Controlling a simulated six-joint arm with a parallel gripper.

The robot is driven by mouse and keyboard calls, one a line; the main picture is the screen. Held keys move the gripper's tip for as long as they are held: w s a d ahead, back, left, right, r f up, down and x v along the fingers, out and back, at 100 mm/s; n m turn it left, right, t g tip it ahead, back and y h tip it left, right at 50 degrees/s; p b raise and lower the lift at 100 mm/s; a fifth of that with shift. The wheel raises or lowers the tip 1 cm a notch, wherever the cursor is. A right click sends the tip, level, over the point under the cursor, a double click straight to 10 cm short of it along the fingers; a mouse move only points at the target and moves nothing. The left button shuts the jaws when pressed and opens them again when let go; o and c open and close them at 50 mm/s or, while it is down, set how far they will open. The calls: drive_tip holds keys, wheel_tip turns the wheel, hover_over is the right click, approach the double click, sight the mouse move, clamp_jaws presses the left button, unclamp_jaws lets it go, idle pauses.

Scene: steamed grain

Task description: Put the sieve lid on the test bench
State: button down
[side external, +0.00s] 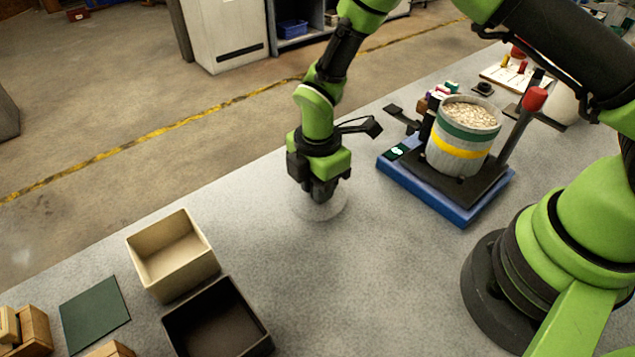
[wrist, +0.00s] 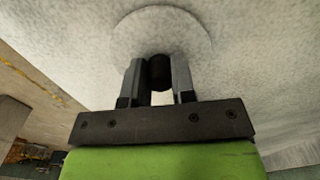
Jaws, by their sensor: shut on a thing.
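The sieve lid (side external: 325,209) is a pale, see-through disc with a dark round knob (wrist: 160,73). It is at the bench surface below my gripper in the side view; whether it touches the bench I cannot tell. In the wrist view the lid (wrist: 190,28) shows as a faint round outline against the grey bench. My gripper (side external: 322,194) points down over the lid, and its fingers (wrist: 159,82) are shut on the knob. The test bench (side external: 370,270) is the grey speckled top. The fingers hide part of the lid.
A grain-filled pot (side external: 462,152) with green and yellow bands stands on a blue-based device (side external: 455,207) to the right. A cream box (side external: 140,243) and a black box (side external: 190,318) stand at lower left, near a green mat (side external: 95,312). Bare bench lies between.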

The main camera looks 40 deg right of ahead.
drive_tip(key=shift+f, duration=0.15)
drive_tip(key=c, duration=0.9)
unclamp_jaws()
drive_tip(key=shift+c, duration=0.2)
